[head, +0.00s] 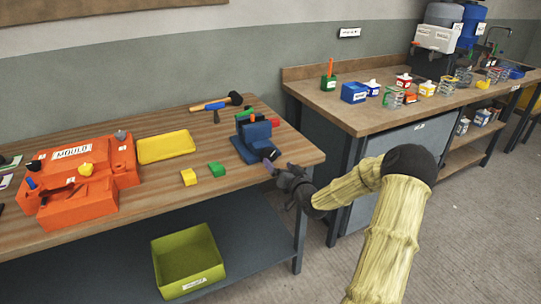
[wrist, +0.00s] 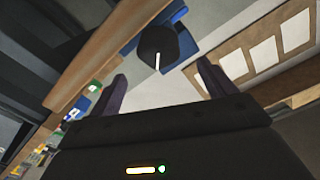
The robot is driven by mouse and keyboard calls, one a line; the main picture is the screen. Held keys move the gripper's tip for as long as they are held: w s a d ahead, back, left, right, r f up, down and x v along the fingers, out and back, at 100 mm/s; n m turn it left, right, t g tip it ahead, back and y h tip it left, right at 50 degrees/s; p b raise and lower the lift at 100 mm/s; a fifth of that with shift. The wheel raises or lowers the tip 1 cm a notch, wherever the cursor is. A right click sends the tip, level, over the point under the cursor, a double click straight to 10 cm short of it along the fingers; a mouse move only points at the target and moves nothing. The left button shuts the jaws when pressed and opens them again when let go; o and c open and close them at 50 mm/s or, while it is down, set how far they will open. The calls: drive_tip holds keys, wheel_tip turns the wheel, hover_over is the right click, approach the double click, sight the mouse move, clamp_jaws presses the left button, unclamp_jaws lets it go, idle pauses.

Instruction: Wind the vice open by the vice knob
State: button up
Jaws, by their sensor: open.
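The blue vice (head: 242,150) stands near the right end of the wooden workbench, with red and green pieces at its top. Its dark vice knob (head: 269,154) faces my gripper at the bench's right edge. In the wrist view the round black vice knob (wrist: 156,46) bears a white line and sits ahead of the fingers, with blue vice body (wrist: 178,32) behind it. My gripper (head: 277,168) is open and empty, just off the bench edge. In the wrist view my gripper (wrist: 161,80) has its two fingers apart, one either side of the knob's line; contact does not show.
On the workbench (head: 150,215) are an orange mould (head: 75,205), a yellow tray (head: 166,146), yellow and green blocks (head: 217,169) and a mallet (head: 215,102). A green bin (head: 187,262) sits below. A second bench (head: 345,115) with containers stands to the right.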

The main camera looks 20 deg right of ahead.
sight(271, 155)
drive_tip(key=w, duration=0.7)
drive_tip(key=shift+w+a, duration=0.1)
drive_tip(key=shift+w, duration=0.25)
drive_tip(key=c, duration=1)
